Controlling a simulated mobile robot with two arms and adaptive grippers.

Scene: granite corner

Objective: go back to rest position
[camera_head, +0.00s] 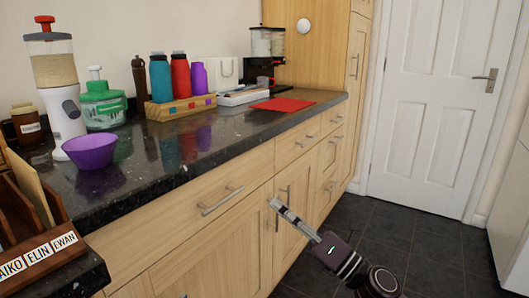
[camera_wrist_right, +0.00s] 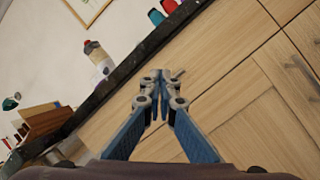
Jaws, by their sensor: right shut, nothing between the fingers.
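My right arm comes up from the bottom right of the head view. Its gripper (camera_head: 278,206) is in front of the lower cabinets, below the counter edge, and it is shut and empty. In the right wrist view the blue-sided fingers of the gripper (camera_wrist_right: 160,76) meet at the tips with nothing between them. A cabinet drawer front with a handle lies behind them. I cannot tell from the pictures whether the fingertips touch it. My left gripper is not in view.
The dark granite counter (camera_head: 222,132) holds a purple bowl (camera_head: 91,152), a dispenser (camera_head: 56,85), a green-labelled container (camera_head: 101,103), bottles in a wooden rack (camera_head: 180,108) and a red mat (camera_head: 283,104). A wooden name-labelled holder (camera_head: 40,252) is at left. Dark floor (camera_head: 430,235) is clear before the white door (camera_head: 422,100).

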